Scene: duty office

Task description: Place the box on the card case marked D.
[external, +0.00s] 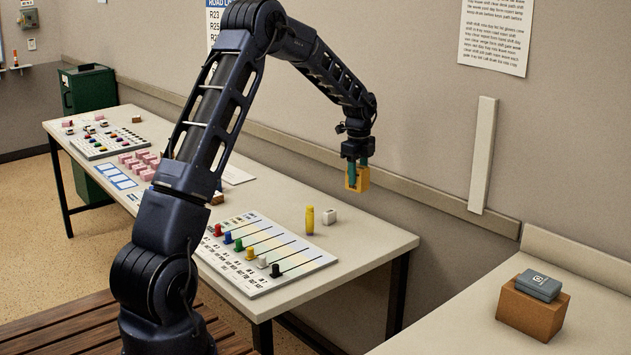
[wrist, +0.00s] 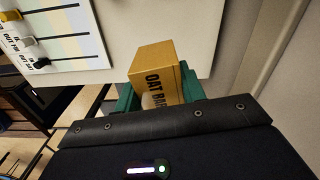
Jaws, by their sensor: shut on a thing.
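My gripper (external: 358,164) is shut on a yellow-orange box (external: 357,181), held in the air above the right end of the long table. In the wrist view the same box (wrist: 158,78) sits between the green fingers of my gripper (wrist: 163,92), tilted in the picture, with black print that reads OAT BAR, partly cut off. A flat blue-grey case (external: 539,285) with a white mark lies on a brown block (external: 532,309) on the right counter. The mark is too small to read surely. My gripper is well left of the case and apart from it.
The long table (external: 375,235) holds a slider board (external: 265,255), a yellow bottle-shaped thing (external: 309,220), a small white block (external: 329,216) and several pink blocks (external: 140,162). A gap separates it from the right counter (external: 470,325), clear around the block. A wall stands behind.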

